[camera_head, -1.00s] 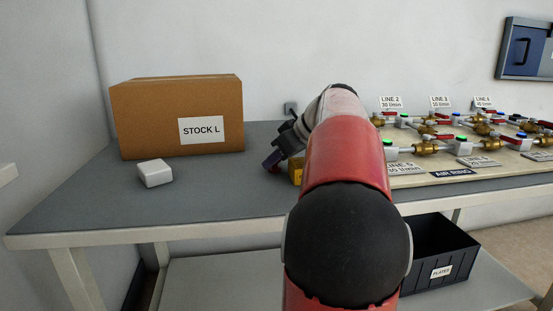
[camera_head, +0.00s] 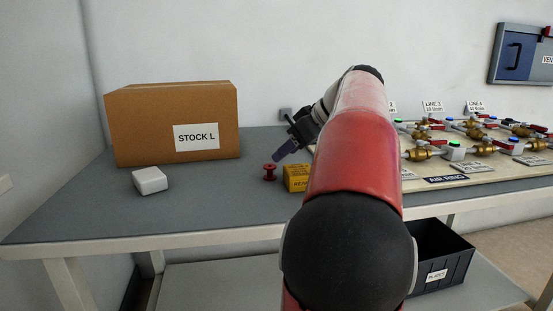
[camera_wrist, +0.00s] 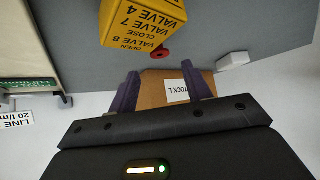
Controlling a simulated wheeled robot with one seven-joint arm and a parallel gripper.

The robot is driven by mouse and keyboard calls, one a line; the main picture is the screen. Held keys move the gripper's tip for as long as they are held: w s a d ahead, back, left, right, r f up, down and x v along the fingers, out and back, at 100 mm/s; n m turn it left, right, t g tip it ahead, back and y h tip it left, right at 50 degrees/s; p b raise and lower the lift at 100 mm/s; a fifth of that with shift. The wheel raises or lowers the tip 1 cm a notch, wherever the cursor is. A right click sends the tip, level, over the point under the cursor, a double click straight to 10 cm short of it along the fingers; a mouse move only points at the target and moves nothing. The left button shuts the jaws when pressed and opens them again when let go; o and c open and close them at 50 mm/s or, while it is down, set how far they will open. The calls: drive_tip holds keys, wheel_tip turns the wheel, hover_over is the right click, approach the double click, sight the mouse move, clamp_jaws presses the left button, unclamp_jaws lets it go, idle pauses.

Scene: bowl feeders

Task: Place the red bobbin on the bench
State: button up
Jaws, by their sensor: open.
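The red bobbin (camera_head: 270,171) stands upright on the grey bench top (camera_head: 215,205), just left of a yellow box. My gripper (camera_head: 281,157) is above and slightly behind the bobbin in the head view, apart from it. In the wrist view the bobbin (camera_wrist: 160,52) shows partly behind the yellow box, beyond the purple fingers (camera_wrist: 165,88). The fingers are spread with nothing between them.
The yellow box (camera_head: 296,178) with printed text stands close to the bobbin. A cardboard STOCK L box (camera_head: 150,130) and a white block (camera_head: 150,181) are at left. A valve board (camera_head: 460,175) is at right. The bench front is clear.

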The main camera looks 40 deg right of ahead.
drive_tip(key=v, duration=0.5)
drive_tip(key=shift+w, duration=0.1)
idle(0.3)
